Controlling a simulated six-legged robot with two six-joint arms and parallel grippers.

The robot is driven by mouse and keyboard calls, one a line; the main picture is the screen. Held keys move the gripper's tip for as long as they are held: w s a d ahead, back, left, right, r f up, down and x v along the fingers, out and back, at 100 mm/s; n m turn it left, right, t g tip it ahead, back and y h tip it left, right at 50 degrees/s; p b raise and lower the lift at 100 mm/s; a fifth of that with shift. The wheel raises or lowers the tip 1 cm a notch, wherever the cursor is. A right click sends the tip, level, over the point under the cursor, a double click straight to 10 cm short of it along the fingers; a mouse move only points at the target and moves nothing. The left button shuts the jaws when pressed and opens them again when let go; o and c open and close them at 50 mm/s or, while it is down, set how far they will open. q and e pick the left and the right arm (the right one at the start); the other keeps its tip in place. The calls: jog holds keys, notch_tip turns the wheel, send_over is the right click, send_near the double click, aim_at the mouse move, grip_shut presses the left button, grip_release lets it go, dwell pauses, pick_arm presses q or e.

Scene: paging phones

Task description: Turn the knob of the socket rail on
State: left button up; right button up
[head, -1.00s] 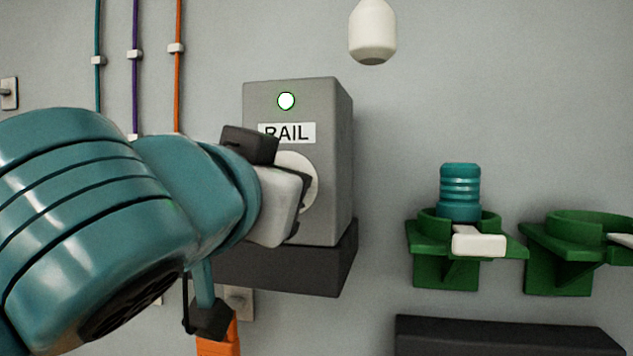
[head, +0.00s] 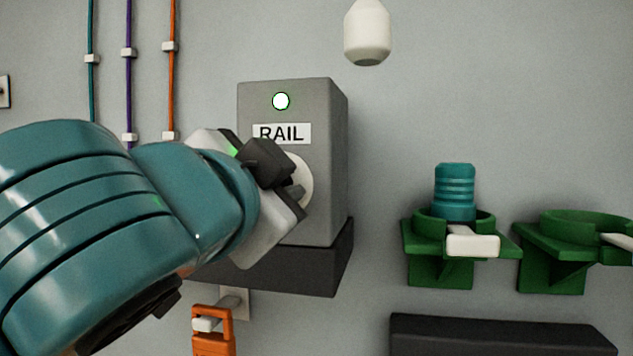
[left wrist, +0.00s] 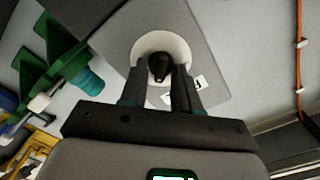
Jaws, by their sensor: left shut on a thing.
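The socket rail's grey box (head: 325,150) is on the wall in the head view, with a RAIL label and a white-green lit lamp (head: 281,101) above it. Its pale round dial (head: 304,178) is partly hidden by my left gripper (head: 292,188). In the left wrist view the black knob (left wrist: 159,67) sits on the pale dial (left wrist: 172,45), between the two fingertips of my left gripper (left wrist: 160,78). The left gripper is shut on the knob and tilted in the head view. My right gripper is not in view.
A green holder (head: 430,247) with a teal cylinder (head: 455,190) and an empty-looking green holder (head: 560,245) are right of the box. An orange piece (head: 212,335) hangs below left. A white rounded thing (head: 367,32) hangs above. Cables run along the left wall.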

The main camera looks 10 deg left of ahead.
pick_arm(q)
jog(key=shift+r, duration=0.2)
jog(key=o, duration=1)
jog(key=shift+s, duration=0.1)
jog(key=shift+f, duration=0.1)
jog(key=s+b, duration=0.1)
jog(key=s, duration=0.4)
jog(key=s+b, duration=0.1)
jog(key=s, duration=0.5)
jog(key=s+b, duration=0.2)
jog(key=s, duration=0.3)
jog(key=shift+s+a, duration=0.15)
jog(key=shift+a, duration=0.15)
jog(key=shift+f, duration=0.1)
